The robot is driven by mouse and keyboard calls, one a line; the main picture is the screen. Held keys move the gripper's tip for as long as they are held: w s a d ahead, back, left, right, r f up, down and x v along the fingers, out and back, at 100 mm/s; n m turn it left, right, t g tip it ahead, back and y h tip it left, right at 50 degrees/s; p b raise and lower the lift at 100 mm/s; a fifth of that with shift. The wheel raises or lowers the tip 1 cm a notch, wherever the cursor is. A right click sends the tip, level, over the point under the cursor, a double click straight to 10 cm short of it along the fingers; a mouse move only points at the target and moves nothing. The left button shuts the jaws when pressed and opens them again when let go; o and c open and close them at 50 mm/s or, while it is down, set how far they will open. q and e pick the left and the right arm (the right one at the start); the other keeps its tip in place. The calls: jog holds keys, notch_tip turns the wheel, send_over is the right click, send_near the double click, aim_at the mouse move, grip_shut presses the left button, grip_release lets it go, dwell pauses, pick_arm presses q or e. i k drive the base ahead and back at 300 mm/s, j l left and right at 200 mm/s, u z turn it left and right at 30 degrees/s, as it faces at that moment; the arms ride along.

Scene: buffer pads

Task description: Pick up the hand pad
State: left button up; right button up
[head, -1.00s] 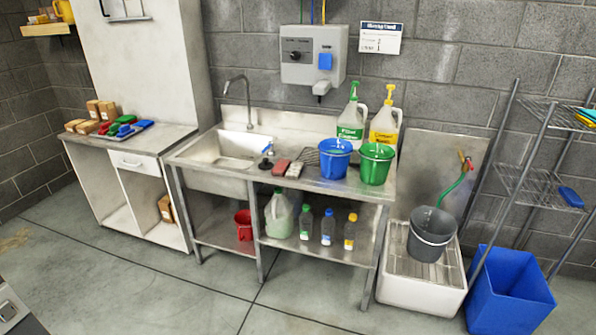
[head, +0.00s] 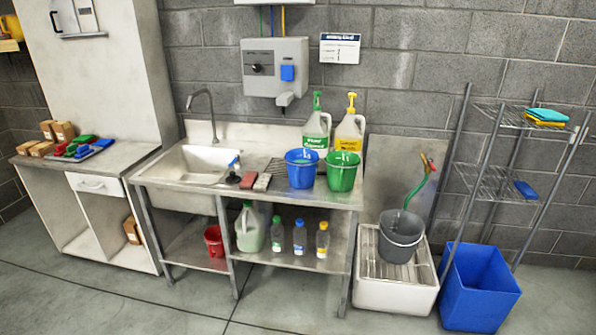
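Several pads are in the head view, and I cannot tell which one is the hand pad. A reddish-brown pad (head: 249,180) and a greyish pad (head: 263,182) lie side by side on the steel sink counter, left of the blue bucket (head: 301,172). Red, green and blue pads (head: 82,147) lie on the left cabinet top. A blue pad (head: 525,190) lies on the lower shelf of the wire rack, and a stack of teal, yellow and orange pads (head: 546,117) is on its top shelf. Neither gripper is in view.
A green bucket (head: 342,172) and two jugs (head: 350,130) stand on the steel counter (head: 190,185) right of the sink. A grey bucket (head: 402,234) sits over a floor basin (head: 395,294), beside a blue bin (head: 478,290). The floor (head: 110,300) in front is clear.

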aim_at(263, 181)
jog(key=z, duration=0.3)
jog(key=i+j+z, duration=0.3)
jog(key=z, duration=0.15)
jog(key=i+j+z, duration=0.2)
jog(key=j+z, duration=0.25)
jog(key=i+j+z, duration=0.1)
jog(key=j, duration=0.25)
jog(key=i+j+z, duration=0.1)
jog(key=j, duration=0.2)
jog(key=i+j+z, duration=0.1)
jog(key=j, duration=0.25)
